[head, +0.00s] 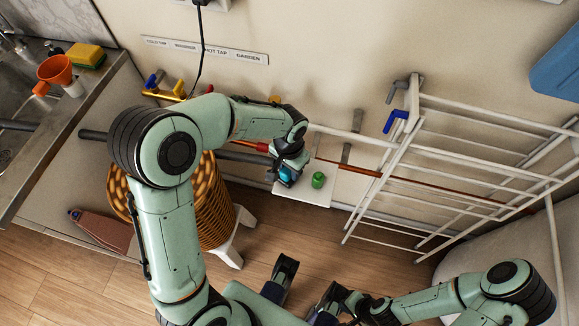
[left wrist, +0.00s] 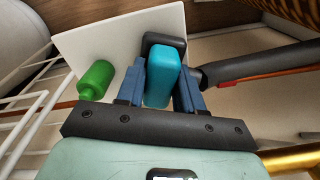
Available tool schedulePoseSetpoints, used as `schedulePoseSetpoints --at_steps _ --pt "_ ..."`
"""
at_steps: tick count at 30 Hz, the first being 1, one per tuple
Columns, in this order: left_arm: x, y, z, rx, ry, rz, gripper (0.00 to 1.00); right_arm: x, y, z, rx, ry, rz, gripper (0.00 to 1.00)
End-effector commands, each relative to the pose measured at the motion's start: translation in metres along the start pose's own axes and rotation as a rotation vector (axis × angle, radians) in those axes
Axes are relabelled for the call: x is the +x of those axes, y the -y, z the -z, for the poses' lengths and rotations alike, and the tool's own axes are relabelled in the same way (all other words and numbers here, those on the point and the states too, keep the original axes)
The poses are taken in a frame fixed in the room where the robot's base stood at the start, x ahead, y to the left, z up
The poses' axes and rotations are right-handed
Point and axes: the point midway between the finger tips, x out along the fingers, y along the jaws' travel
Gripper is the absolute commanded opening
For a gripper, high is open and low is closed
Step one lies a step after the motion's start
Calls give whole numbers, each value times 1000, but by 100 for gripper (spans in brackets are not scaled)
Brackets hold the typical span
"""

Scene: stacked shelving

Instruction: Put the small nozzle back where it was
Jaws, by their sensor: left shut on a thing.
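My left gripper (head: 287,178) is shut on a cyan block-shaped piece with a dark grey end (left wrist: 163,82), seen between its two blue fingers in the left wrist view. The frames do not show clearly whether this piece is the small nozzle. The gripper is over a small white shelf (head: 300,196); I cannot tell whether the piece touches it. A small green bottle-shaped piece (head: 318,180) stands on that shelf, just right of the gripper and apart from it. My right gripper (head: 335,300) is low in the head view, away from the shelf; its jaw opening is unclear.
A white drying rack (head: 450,170) stands right of the shelf. A reddish-brown pipe (head: 350,168) runs behind the shelf. A woven basket (head: 215,210) on a white stool is at left. A sink counter with an orange funnel (head: 55,70) and a yellow sponge (head: 86,55) is further left.

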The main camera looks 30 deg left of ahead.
Motion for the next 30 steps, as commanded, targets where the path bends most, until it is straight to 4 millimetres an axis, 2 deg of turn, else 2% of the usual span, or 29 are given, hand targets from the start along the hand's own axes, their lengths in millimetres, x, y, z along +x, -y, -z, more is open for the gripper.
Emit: schedulePoseSetpoints --at_steps 3,4,6,15,19,30 --pt "4 0 0 0 0 0 12 2 -1 1 0 -2 0 0" --pt "4 0 0 0 0 0 40 2 0 1 0 -3 1 0" --pt "3 0 0 0 0 0 62 2 0 1 0 -3 1 0" --pt "2 0 0 0 0 0 62 1 0 1 0 -2 0 0" --pt "-8 0 0 0 -2 0 62 -2 0 -1 0 1 -1 0" --pt "-85 0 1 0 -5 0 62 -13 2 -7 2 20 -5 0"
